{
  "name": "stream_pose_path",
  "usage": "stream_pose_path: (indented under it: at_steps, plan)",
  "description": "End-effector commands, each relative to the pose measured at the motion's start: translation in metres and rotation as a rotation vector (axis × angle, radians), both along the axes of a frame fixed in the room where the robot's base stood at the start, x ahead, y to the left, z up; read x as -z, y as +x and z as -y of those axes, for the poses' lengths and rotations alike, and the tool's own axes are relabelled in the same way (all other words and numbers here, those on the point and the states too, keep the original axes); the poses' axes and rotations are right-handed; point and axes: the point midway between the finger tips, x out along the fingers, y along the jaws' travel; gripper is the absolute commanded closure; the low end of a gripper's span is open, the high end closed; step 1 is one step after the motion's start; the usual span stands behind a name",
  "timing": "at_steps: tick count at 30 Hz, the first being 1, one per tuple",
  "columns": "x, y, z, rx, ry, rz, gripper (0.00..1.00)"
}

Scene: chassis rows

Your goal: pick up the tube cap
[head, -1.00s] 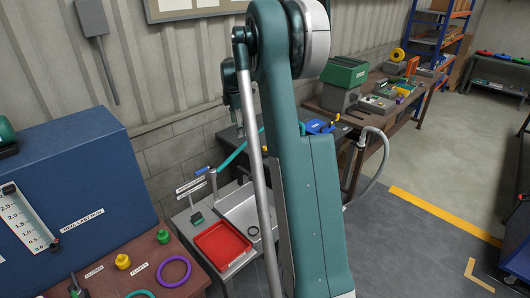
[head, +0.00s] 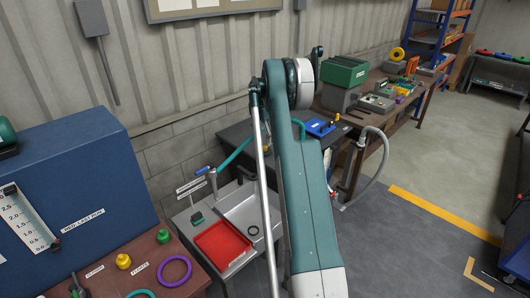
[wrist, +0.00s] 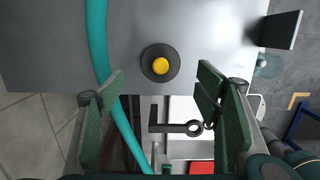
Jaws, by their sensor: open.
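In the wrist view, a dark round piece with a yellow centre (wrist: 161,64) stands on a grey top (wrist: 210,30). It may be the tube cap, but I cannot tell for sure. My gripper (wrist: 160,88) is open, with its green ribbed fingers far apart. The piece shows between and a little beyond the fingertips, and nothing is held. In the head view my gripper is hidden behind my arm, and I cannot make out this piece there.
A teal hose (wrist: 97,40) runs beside the left finger. A dark block (wrist: 281,29) is at the upper right. A black part with a ring (wrist: 176,128) lies below. In the head view, a red tray (head: 221,243) sits by the sink, and a blue tray (head: 319,127) lies to the right.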

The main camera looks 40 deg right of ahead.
Motion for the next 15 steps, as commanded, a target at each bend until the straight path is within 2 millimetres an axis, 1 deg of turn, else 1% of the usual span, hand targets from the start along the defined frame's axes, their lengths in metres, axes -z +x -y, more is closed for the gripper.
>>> stream_pose_path:
  at_steps: [11,15]
  plan:
    - [0.0020,-0.0001,0.0016,-0.004,0.001,-0.001,0.37]
    - [0.0082,-0.0001,0.0024,-0.003,0.001,-0.001,0.37]
